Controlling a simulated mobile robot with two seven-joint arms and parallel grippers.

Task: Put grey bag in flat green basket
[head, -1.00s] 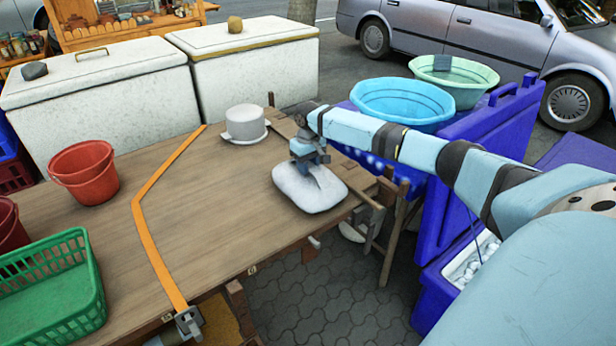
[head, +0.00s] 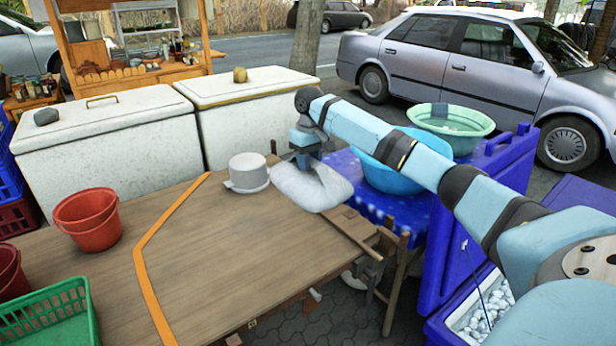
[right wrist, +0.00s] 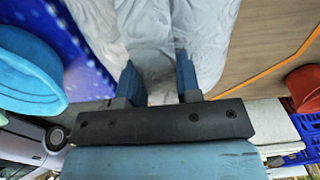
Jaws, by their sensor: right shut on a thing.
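The grey bag (head: 312,186) is pale, soft and rounded, and hangs from my right gripper (head: 304,152) above the far right end of the wooden table. My right gripper is shut on the top of the bag. In the right wrist view the bag's folds (right wrist: 160,40) lie between and beyond the two fingers (right wrist: 158,85). The flat green basket (head: 48,318) is at the near left corner of the table, cut off by the picture's edge. My left gripper is not in view.
A grey pot (head: 248,172) stands close left of the bag. Red buckets (head: 88,220) are at the left of the table. A blue basin (head: 392,178) and a pale green basin (head: 450,120) are at the right. White chests (head: 110,145) stand behind. The table's middle is clear.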

